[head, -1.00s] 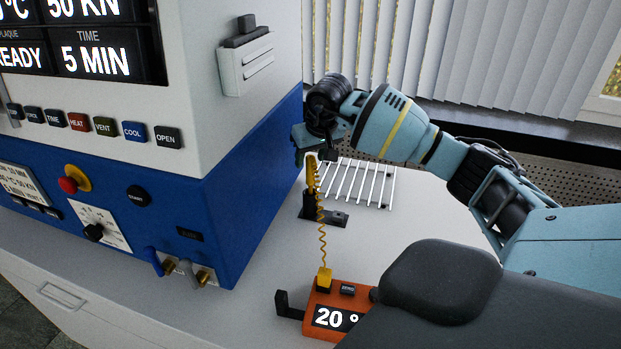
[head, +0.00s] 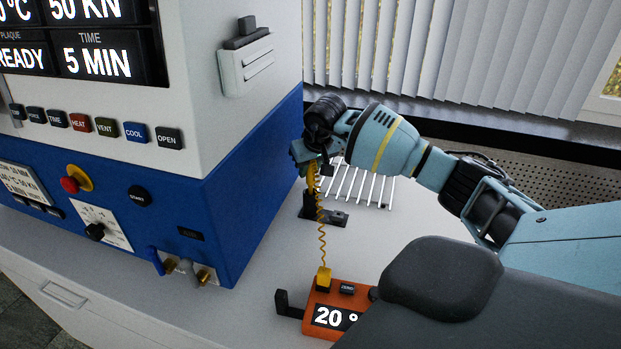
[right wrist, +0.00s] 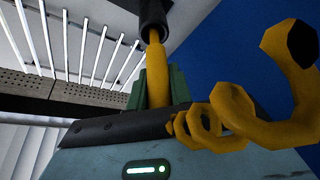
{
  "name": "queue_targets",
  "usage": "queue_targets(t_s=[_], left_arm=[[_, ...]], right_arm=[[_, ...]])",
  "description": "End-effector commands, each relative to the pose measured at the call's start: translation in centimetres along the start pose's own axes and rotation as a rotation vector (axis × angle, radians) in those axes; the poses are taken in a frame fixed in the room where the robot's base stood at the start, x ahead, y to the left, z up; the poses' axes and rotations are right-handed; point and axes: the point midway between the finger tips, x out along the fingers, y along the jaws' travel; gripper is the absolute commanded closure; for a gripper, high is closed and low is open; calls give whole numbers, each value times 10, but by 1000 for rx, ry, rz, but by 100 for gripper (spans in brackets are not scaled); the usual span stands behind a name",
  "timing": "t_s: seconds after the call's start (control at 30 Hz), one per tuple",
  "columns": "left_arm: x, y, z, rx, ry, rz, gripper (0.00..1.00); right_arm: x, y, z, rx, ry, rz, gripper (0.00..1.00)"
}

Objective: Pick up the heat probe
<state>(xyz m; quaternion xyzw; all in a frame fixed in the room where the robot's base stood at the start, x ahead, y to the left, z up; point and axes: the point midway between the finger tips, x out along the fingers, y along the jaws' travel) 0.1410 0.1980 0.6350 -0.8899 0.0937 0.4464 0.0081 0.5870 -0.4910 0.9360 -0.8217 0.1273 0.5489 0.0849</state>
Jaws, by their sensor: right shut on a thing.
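The heat probe has a yellow handle (head: 312,180), which shows in the head view below my right gripper (head: 306,160). In the right wrist view the yellow handle (right wrist: 156,75) lies between the green fingertips of my right gripper (right wrist: 156,88), which is shut on it. The handle's far end meets a black tubular holder (right wrist: 152,15). The probe's tip is hidden. A coiled yellow cord (head: 322,235) runs from the probe down to the orange meter (head: 315,304), which reads 20. My left gripper is not in view.
The blue and white press (head: 240,205) stands close to the left of the gripper. The black stand base (head: 330,217) is on the bench below. A white wire rack (head: 362,188) lies just behind and right. Bench (head: 265,300) is clear left of the meter.

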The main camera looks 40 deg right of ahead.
Motion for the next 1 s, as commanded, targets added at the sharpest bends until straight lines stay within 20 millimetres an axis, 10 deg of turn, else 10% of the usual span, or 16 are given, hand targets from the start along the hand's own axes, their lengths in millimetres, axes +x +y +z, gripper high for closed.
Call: queue_targets(t_s=[0.33, 1.0], left_arm=[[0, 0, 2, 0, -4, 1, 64], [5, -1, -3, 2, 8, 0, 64]], right_arm=[[-9, 0, -5, 0, 4, -1, 100], [-92, 0, -39, 0, 1, 0, 100]])
